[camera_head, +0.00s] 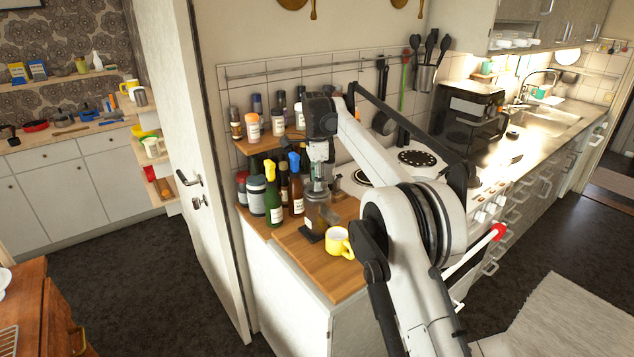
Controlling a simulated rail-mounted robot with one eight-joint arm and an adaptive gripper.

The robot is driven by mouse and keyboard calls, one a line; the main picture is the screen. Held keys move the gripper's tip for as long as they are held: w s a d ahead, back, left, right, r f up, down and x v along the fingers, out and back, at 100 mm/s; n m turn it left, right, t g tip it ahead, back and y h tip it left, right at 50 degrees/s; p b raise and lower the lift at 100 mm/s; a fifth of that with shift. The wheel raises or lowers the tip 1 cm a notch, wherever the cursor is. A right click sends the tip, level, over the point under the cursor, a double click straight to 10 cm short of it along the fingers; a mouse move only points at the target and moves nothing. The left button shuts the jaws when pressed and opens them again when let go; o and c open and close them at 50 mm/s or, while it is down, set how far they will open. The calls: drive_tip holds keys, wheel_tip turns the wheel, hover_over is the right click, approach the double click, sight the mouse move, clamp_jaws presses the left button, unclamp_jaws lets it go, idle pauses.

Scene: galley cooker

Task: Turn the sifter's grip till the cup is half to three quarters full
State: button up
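A yellow cup (339,243) stands on the wooden counter near its front edge, and what is inside it cannot be made out. Just left of and behind it stands a brownish, see-through cylinder (316,212) that looks like the sifter, with a dark flat piece (311,236) at its foot. My gripper (319,182) points down from the arm's end, right over the top of the sifter. It is too small and partly blended with the sifter to tell whether its fingers are closed on the grip or touching it.
Several bottles and jars (273,200) crowd the counter left of the sifter, with more on a small shelf (262,144) above. The hob (417,158) and a black coffee machine (468,115) lie right, partly behind my arm. The wooden counter (335,278) is bare in front of the cup.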

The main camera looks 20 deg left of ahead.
drive_tip(key=o, duration=0.4)
drive_tip(key=shift+r, duration=3.75)
